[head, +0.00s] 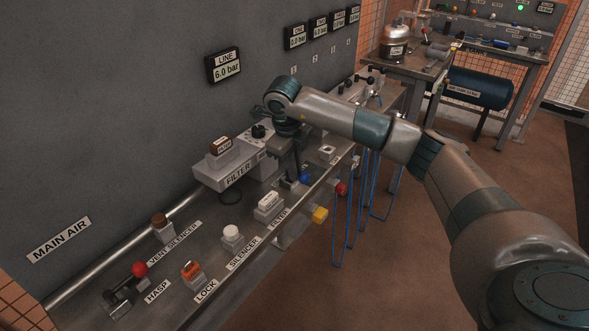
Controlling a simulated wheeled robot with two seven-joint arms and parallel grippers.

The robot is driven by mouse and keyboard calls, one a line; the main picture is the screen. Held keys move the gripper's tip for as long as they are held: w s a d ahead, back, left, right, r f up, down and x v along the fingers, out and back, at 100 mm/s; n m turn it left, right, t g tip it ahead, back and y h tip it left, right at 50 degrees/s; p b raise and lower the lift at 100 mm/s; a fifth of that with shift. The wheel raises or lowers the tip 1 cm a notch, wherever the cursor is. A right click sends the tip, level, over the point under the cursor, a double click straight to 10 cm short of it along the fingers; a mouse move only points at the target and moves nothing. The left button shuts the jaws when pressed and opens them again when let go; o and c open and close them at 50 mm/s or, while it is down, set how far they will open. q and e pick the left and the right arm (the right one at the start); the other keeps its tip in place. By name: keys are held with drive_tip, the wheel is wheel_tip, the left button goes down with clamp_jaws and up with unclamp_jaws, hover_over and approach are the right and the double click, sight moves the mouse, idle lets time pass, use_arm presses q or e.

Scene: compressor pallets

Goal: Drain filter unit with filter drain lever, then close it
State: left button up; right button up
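The filter unit (212,178) is a light grey box marked FILTER on the long bench, with a brown-topped block and a black knob on it. My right arm reaches in from the right, and its gripper (297,178) points down just right of the filter unit. A blue knob (305,179) shows right beside the fingertips; I cannot tell whether they touch it. The fingers are dark and small, so their opening is unclear. I cannot make out the filter drain lever for sure; the gripper may hide it. My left gripper is out of view.
The bench front holds a red-knobbed hasp (139,269), an orange lock (192,271), a white silencer (231,234) and a white-topped filter block (269,203). A red knob (341,188), a yellow block (320,215) and hanging blue hoses (349,225) are at the front edge. The LINE gauge (224,66) reads 6.0 bar.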

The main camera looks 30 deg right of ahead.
drive_tip(key=o, duration=0.5)
drive_tip(key=shift+s+d, duration=0.2)
drive_tip(key=shift+d, duration=0.05)
drive_tip(key=shift+s, duration=0.15)
drive_tip(key=shift+a+r, duration=0.1)
drive_tip(key=shift+a, duration=0.1)
drive_tip(key=shift+a+r, duration=0.1)
drive_tip(key=shift+r, duration=0.5)
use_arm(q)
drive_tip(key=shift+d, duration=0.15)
use_arm(e)
drive_tip(key=r, duration=0.5)
drive_tip(key=a+r, duration=0.1)
drive_tip(key=r, duration=0.4)
drive_tip(key=s+a+r, duration=0.1)
drive_tip(key=r, duration=0.4)
drive_tip(key=shift+s+a+r, duration=0.1)
drive_tip(key=shift+a+r, duration=0.15)
drive_tip(key=shift+r, duration=0.1)
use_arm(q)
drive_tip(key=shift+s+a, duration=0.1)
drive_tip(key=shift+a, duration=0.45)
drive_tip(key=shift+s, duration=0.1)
use_arm(e)
drive_tip(key=shift+s+f, duration=0.1)
